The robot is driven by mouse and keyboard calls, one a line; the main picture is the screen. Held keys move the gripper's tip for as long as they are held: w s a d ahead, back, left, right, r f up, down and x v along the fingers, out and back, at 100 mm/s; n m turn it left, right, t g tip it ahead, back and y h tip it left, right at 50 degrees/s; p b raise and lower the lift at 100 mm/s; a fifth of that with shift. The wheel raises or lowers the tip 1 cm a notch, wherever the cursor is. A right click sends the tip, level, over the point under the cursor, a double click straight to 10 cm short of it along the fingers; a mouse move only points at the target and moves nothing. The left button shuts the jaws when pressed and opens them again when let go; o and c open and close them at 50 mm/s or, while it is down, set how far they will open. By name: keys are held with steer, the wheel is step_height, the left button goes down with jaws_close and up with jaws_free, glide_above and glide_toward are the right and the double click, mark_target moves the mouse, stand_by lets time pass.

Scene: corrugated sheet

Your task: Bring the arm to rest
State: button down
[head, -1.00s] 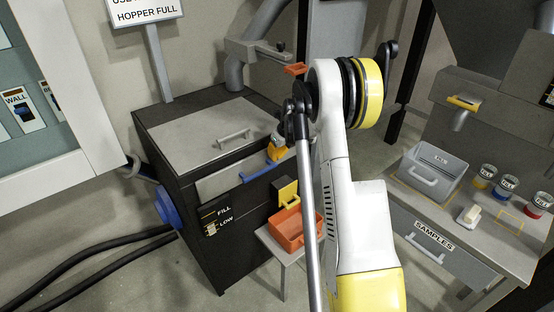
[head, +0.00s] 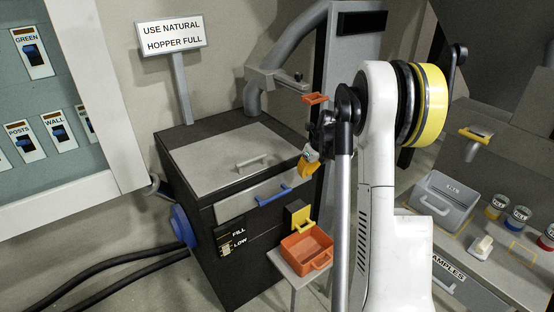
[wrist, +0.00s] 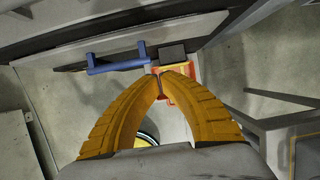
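My gripper (head: 305,172) has yellow-orange fingers and hangs in front of the black cabinet, above and right of the blue bar handle. In the wrist view my gripper (wrist: 162,75) shows its two curved fingers meeting at the tips. It is shut, and nothing shows between the tips. My white arm (head: 378,160) is bent, with its yellow-ringed joint raised at the upper right of the gripper. The fingers hide part of what lies behind them in the wrist view.
The black cabinet (head: 185,185) has a grey lid (head: 225,160) and the blue handle (head: 272,194). An orange bin (head: 306,250) sits on a small stand beside it. A sample bench (head: 455,235) with a grey bin (head: 445,200) stands right. Floor shows at lower left.

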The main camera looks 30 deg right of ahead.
steer(key=shift+r, duration=0.1)
steer(key=s+a+r+n, duration=0.4)
steer(key=a+r+n, duration=0.35)
steer(key=a, duration=0.25)
steer(key=s+a+r+n, duration=0.4)
steer(key=a+r+n, duration=0.3)
steer(key=a+n, duration=0.3)
steer(key=s+a+n+t, duration=0.2)
steer(key=s+a+n, duration=1.2)
steer(key=s+n, duration=0.3)
steer(key=shift+a+f+n+t, duration=0.2)
steer(key=shift+a+n+t, duration=0.2)
steer(key=shift+n, duration=0.15)
